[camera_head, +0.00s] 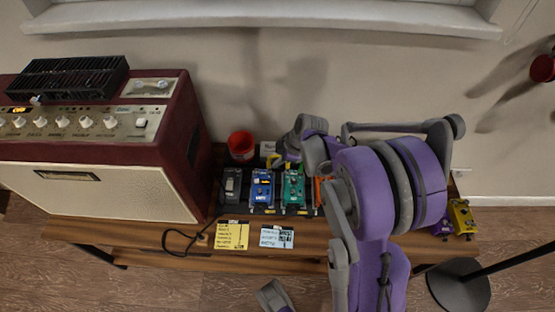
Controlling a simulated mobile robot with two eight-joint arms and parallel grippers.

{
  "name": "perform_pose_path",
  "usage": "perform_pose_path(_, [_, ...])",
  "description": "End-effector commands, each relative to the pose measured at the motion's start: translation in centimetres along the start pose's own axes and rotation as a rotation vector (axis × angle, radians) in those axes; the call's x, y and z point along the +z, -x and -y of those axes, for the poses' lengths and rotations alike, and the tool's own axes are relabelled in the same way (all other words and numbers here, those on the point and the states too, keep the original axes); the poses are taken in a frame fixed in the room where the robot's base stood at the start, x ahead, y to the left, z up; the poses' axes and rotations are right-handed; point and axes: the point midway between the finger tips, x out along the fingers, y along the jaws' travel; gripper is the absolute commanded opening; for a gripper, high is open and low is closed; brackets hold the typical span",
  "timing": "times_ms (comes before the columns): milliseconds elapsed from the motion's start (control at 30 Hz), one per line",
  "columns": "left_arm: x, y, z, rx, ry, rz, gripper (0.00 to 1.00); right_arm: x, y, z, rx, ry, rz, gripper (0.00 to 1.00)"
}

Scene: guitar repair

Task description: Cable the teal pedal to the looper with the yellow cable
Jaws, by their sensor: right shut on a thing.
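The teal pedal (293,188) sits on the board on the bench, right of a blue pedal (262,187). My right gripper (279,160) is just behind the teal and blue pedals, reached by my purple arm from the lower right. It is shut on the yellow cable (271,158), of which only a short piece shows at the fingertips. The rest of the cable and its plugs are hidden or too small to tell. I cannot tell which pedal is the looper. A grey part of my left arm, perhaps its gripper (272,296), shows at the bottom edge; its jaws are unclear.
A dark grey pedal (231,186) and a partly hidden orange pedal (318,190) flank the row. A maroon amplifier (184,140) stands left, a red cup (241,146) behind. Yellow (231,236) and pale blue (277,237) notes lie in front. A yellow pedal (462,217) stands far right.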

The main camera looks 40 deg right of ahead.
Motion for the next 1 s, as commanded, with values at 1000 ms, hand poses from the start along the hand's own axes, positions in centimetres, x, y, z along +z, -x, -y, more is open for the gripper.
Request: perform_pose_path(1000, [0.5,-1.2,0.0,0.0,0.0,0.005,0.0,0.7,-1.7,0.3,0.0,0.0,0.0,0.0])
